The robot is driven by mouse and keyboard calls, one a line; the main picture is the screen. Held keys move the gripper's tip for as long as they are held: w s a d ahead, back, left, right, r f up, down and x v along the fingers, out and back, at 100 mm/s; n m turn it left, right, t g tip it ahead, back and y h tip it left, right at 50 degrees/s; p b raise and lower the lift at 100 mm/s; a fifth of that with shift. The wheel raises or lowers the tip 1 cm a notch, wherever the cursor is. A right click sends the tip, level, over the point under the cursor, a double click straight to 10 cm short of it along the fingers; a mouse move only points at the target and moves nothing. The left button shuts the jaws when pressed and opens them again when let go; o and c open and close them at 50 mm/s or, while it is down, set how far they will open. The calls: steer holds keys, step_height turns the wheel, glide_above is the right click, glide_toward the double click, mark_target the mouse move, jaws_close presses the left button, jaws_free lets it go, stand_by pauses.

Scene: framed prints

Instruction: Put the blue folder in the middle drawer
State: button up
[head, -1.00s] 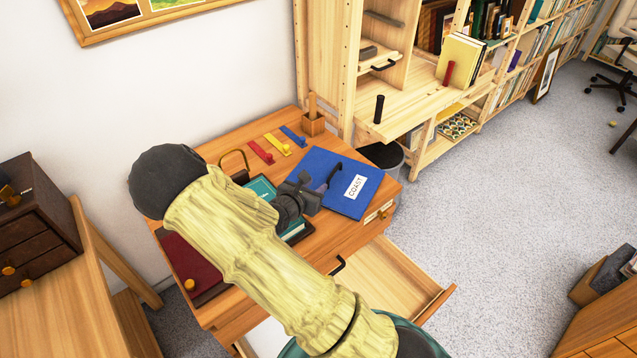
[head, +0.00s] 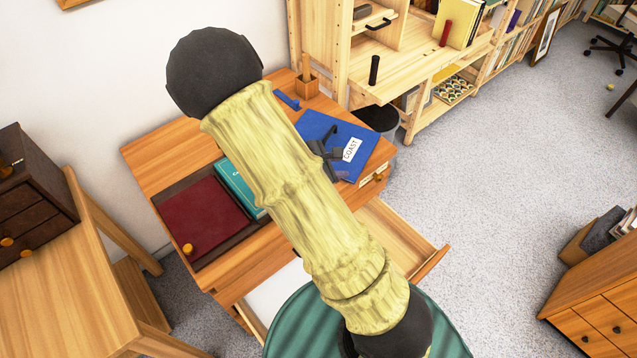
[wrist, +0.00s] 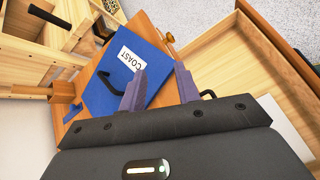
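The blue folder (head: 340,135) with a white "COAST" label lies flat on the right part of the wooden cabinet top; it also shows in the wrist view (wrist: 118,78), with a dark curved handle on it. My gripper (head: 332,162) is close to the folder's near edge in the head view, partly hidden behind my arm. In the wrist view my gripper (wrist: 161,70) has its two fingers apart, with nothing held between them.
A white sheet (head: 283,293) lies in the open drawer. A pale shelf unit (head: 400,88) stands behind.

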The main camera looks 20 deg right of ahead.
steer(key=s+a+r+m+y, duration=0.9)
steer(key=s+m, duration=0.2)
steer(key=m, duration=0.5)
steer(key=shift+s+r+m+g+y, duration=0.2)
steer(key=shift+r+m+g+y, duration=0.1)
steer(key=shift+r+m+y, duration=0.1)
steer(key=shift+c, duration=0.2)
steer(key=shift+c, duration=0.9)
steer(key=shift+w, duration=0.1)
